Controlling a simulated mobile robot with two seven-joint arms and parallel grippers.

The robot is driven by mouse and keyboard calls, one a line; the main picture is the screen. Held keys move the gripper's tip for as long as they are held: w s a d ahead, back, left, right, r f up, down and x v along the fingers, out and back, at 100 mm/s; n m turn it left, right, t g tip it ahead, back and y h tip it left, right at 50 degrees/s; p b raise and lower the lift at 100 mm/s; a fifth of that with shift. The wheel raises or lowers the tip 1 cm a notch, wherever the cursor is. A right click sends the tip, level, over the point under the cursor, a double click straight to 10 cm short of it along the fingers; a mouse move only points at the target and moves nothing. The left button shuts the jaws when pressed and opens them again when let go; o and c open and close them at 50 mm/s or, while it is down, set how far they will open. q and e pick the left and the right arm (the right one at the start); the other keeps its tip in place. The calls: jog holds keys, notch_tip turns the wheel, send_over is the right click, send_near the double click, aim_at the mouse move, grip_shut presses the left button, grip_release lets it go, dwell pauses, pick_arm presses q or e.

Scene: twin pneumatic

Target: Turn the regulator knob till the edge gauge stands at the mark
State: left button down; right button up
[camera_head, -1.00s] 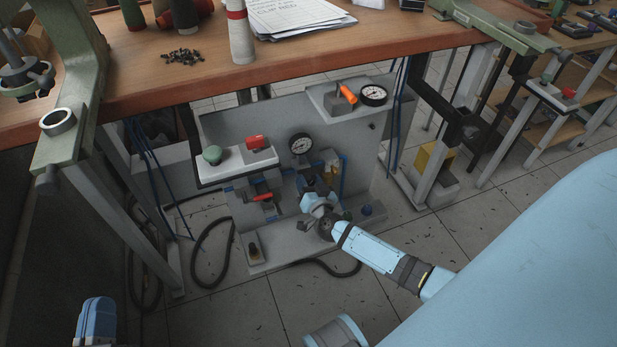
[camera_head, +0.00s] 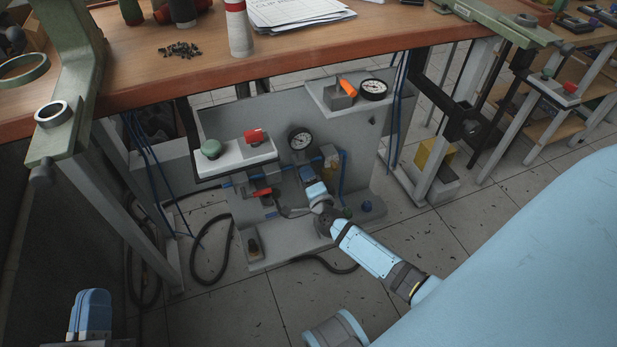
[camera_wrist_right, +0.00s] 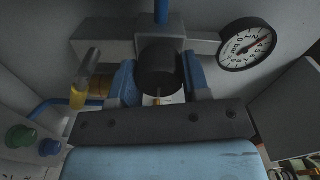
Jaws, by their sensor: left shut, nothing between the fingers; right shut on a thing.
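The edge gauge (camera_head: 373,90) is a round white dial with a black rim on a bracket under the bench edge; its needle and mark are too small to read. The black regulator knob (camera_wrist_right: 162,72) sits between the blue fingers of my right gripper (camera_wrist_right: 160,88), which is shut on it. In the head view my right gripper (camera_head: 306,173) is at the regulator on the grey panel, and the knob is mostly hidden. My left gripper (camera_head: 90,312) is at the bottom left, shut, empty, and away from the panel.
A second gauge (camera_head: 301,139) is on the panel above the regulator; it seems to be the dial in the right wrist view (camera_wrist_right: 247,44). A red-handled valve (camera_head: 262,193), a green button (camera_head: 211,148) and an orange handle (camera_head: 347,87) are nearby. The bench (camera_head: 150,85) overhangs.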

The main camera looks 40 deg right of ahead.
jog(key=shift+f+m+b, duration=0.1)
jog(key=shift+m+b, duration=0.2)
jog(key=shift+m, duration=0.7)
jog(key=m+b, duration=0.1)
jog(key=m, duration=0.3)
jog(key=shift+b, duration=0.4)
jog(key=m+b, duration=0.1)
jog(key=m, duration=0.2)
jog(key=shift+m, duration=0.3)
pick_arm(q)
notch_tip(320, 180, down, 7)
jog(key=g+b, duration=0.1)
jog(key=g, duration=0.2)
jog(key=shift+w+d+f+m, duration=0.2)
jog(key=shift+w+d+m, duration=0.05)
jog(key=shift+m, duration=0.05)
pick_arm(e)
jog(key=shift+m, duration=1)
jog(key=o, duration=0.9)
pick_arm(q)
jog(key=shift+r, duration=0.1)
pick_arm(e)
jog(key=shift+o, duration=0.2)
